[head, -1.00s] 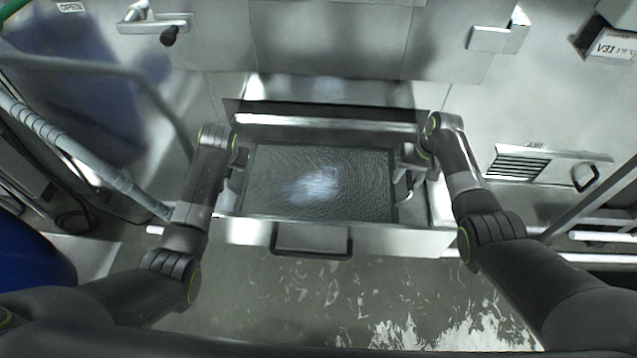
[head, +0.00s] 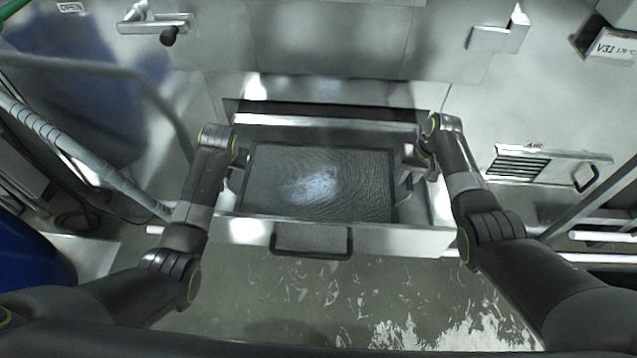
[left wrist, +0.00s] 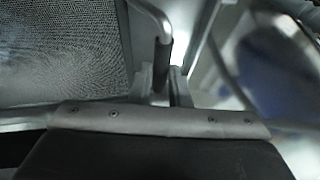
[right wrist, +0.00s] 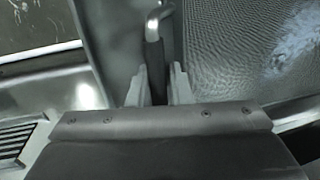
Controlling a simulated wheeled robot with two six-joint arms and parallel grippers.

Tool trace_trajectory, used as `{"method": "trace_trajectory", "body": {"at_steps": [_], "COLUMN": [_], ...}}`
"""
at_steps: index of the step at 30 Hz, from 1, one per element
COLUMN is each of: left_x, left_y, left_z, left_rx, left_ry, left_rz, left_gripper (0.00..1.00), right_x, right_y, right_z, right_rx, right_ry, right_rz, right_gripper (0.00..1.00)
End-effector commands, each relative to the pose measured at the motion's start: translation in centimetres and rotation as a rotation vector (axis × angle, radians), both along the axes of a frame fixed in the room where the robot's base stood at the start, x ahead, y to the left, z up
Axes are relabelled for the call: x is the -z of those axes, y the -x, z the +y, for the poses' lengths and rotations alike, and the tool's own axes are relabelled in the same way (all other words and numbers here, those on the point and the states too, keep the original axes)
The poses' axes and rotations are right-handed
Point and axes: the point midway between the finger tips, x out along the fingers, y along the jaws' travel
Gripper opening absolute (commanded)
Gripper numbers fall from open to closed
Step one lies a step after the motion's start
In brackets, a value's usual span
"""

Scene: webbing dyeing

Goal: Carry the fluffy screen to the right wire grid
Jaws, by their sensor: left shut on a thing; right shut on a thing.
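The screen (head: 355,185) is a dark, framed mesh panel with a pale fluffy patch near its middle. It is at the open metal drawer (head: 380,238), within its outline in the head view. My right gripper (head: 408,165) is at its right side, shut on a bar handle that also shows in the right wrist view (right wrist: 153,35). My left gripper (head: 240,160) is at its left side, shut on a similar handle in the left wrist view (left wrist: 166,55). The left fingertips are partly hidden. Whether the screen touches the drawer floor cannot be told.
The drawer's black front handle (head: 312,252) faces me. A vent grille (head: 520,165) and a panel handle (head: 585,178) are to the right. A hose and metal pipes (head: 85,150) stand at the left. The wet floor (head: 300,300) in front is clear.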

Motion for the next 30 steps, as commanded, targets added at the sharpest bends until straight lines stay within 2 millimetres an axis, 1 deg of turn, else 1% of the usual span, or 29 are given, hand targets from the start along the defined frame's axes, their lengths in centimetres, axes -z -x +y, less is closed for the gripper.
{"method": "trace_trajectory", "body": {"at_steps": [8, 13, 27, 30], "left_x": [-0.2, -0.8, -4.4, -4.9], "left_y": [-0.1, -0.1, -0.1, -0.1], "left_z": [-0.1, -0.1, -0.1, -0.1], "left_rx": [0.003, 0.005, 0.005, 0.006], "left_ry": [0.000, -0.001, -0.001, 0.000], "left_rz": [-0.001, -0.002, -0.002, -0.002], "left_gripper": [0.00, 0.00, 0.00, 0.00], "right_x": [-0.3, -0.8, -4.4, -4.9], "right_y": [-0.1, -0.1, -0.1, -0.1], "right_z": [0.0, 0.0, 0.0, 0.1], "right_rx": [-0.001, -0.001, -0.001, -0.001], "right_ry": [0.001, 0.002, 0.002, 0.002], "right_rz": [-0.003, -0.004, -0.004, -0.004], "right_gripper": [0.00, 0.00, 0.00, 0.00]}}
